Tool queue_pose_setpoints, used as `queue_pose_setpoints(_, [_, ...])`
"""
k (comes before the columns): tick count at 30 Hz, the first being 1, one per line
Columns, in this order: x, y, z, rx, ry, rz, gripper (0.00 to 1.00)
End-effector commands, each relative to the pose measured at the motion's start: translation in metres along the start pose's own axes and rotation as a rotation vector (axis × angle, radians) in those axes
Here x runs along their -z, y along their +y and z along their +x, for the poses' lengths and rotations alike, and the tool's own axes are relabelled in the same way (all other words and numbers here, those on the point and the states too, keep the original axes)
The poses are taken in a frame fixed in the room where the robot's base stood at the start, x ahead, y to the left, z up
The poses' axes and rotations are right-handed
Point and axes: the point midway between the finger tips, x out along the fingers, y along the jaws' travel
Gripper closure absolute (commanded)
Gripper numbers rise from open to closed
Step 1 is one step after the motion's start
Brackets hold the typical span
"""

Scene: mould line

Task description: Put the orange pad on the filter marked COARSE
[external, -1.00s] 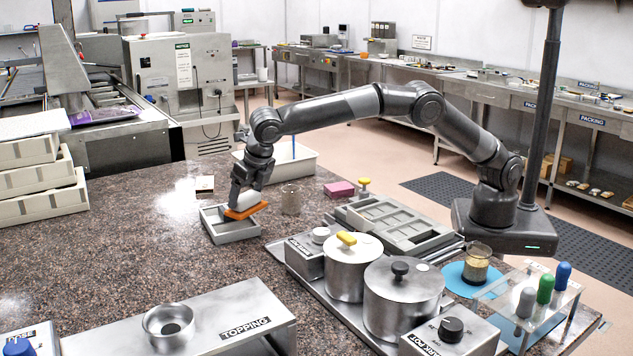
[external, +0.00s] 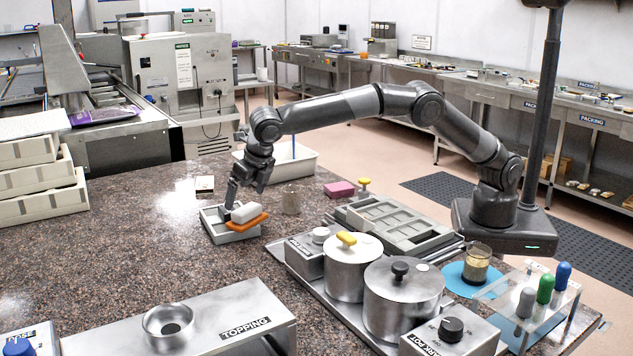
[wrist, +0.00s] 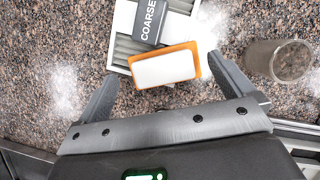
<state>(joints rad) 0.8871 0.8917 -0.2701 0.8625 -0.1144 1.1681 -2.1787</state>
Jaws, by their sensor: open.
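The orange pad (external: 250,222) with its white block grip (external: 246,211) lies on the near right end of a light grey filter tray (external: 222,236). In the wrist view the orange pad (wrist: 193,50) sits slightly turned over the filter's (wrist: 123,48) lower end and sticks out past its right side. A dark plate marked COARSE (wrist: 149,20) is at the filter, just beyond the pad. My gripper (external: 230,204) is open and empty. In the wrist view its fingers (wrist: 164,69) are on either side of the pad's lower part, apart from it.
A glass beaker (wrist: 278,61) stands to the right of the filter. A pink block (external: 340,189) and a grey mould tray (external: 436,243) are further right. Steel pots (external: 352,272) stand in front on the right. The counter (external: 110,250) left of the filter is clear.

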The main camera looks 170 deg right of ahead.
Motion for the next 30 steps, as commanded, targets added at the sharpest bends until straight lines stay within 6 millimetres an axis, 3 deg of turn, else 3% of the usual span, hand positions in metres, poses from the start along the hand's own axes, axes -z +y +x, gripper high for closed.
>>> queue_pose_setpoints(9, [-0.001,0.001,-0.069,-0.005,-0.002,-0.001,0.02])
queue_pose_setpoints(15, [-0.001,0.001,-0.105,-0.003,-0.002,0.0,0.02])
queue_pose_setpoints(30, [0.007,0.002,-0.134,-0.015,0.004,0.018,0.02])
